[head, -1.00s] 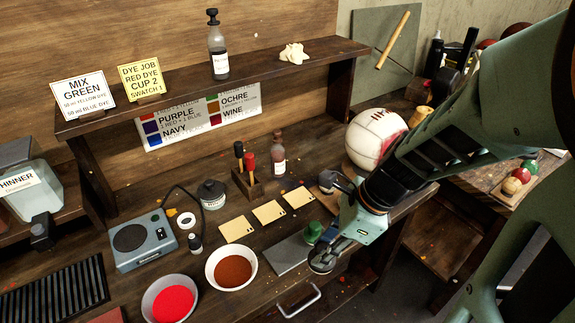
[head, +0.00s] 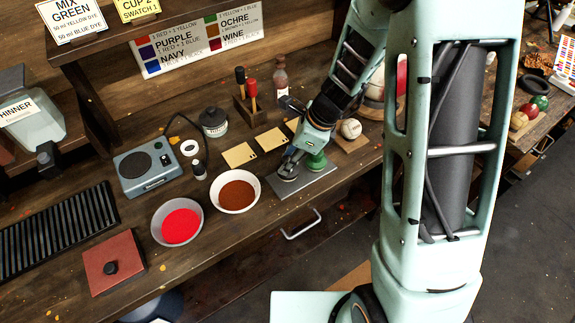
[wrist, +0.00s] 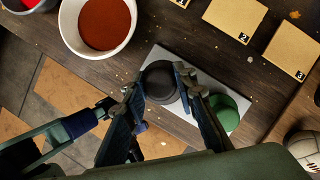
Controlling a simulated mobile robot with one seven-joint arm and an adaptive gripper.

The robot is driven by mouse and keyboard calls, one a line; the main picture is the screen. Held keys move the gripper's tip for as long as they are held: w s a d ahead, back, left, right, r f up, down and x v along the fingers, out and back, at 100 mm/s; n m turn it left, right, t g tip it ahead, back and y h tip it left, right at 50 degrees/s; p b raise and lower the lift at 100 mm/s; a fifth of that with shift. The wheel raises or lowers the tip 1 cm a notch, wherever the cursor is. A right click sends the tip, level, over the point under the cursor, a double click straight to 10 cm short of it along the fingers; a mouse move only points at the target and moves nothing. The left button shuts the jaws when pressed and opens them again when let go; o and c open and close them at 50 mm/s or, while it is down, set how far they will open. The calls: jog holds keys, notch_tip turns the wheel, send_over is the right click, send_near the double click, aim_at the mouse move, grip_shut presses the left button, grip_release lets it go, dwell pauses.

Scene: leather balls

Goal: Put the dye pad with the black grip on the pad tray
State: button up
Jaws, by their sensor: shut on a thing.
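The dye pad with the black grip (head: 287,174) is a dark round pad between the fingers of my gripper (head: 291,160). In the wrist view, the dark pad (wrist: 160,82) shows between the two fingers of my gripper (wrist: 158,88). It is over the left part of the pad tray (head: 308,186), a flat grey plate that also shows in the wrist view (wrist: 163,143). I cannot tell whether it touches the tray. A green-gripped pad (head: 316,161) stands on the tray just right of it; the wrist view shows its green top (wrist: 228,112).
A bowl of brown dye (head: 238,190) stands close left of the tray, and a bowl of red dye (head: 180,222) is farther left. Numbered tan swatches (head: 239,154) lie behind. A white ball (head: 351,128) is to the right. A drawer handle (head: 301,224) juts out in front.

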jog(key=shift+w+a+f+b, duration=0.15)
jog(key=shift+f+b, duration=0.15)
jog(key=shift+f, duration=1.35)
jog(key=shift+f, duration=0.2)
jog(key=o, duration=1)
jog(key=shift+r, duration=0.15)
jog(key=shift+r, duration=0.25)
jog(key=p+v, duration=0.1)
jog(key=v, duration=1)
jog(key=shift+d+r, duration=0.2)
jog(key=shift+r, duration=0.1)
